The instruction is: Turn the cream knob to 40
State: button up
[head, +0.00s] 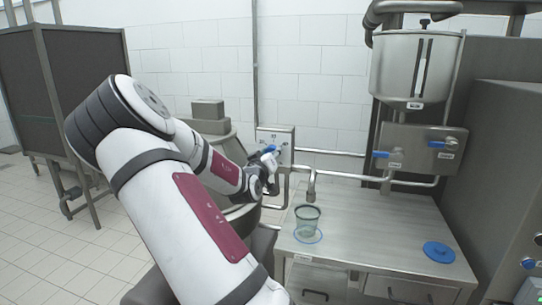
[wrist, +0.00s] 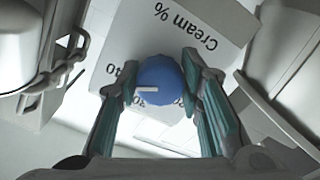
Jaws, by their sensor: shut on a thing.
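The cream knob is a round blue knob (wrist: 160,80) on a light panel (wrist: 185,22) printed "Cream %", which appears upside down in the wrist view. Its white pointer line points left in that view, towards scale numbers partly covered by a finger. A "40" shows at the upper left of the knob. My gripper (wrist: 159,72) has one teal-padded finger on each side of the knob and is shut on it. In the head view, my gripper (head: 268,163) reaches the control box (head: 276,135) on the wall, and my arm hides part of the surroundings.
Pipes run beside the control box.

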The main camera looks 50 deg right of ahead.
jog(key=shift+s+f, duration=0.1)
jog(key=shift+f, duration=0.05)
jog(key=o, duration=1.2)
jog(key=shift+c, duration=0.2)
jog(key=v, duration=1.2)
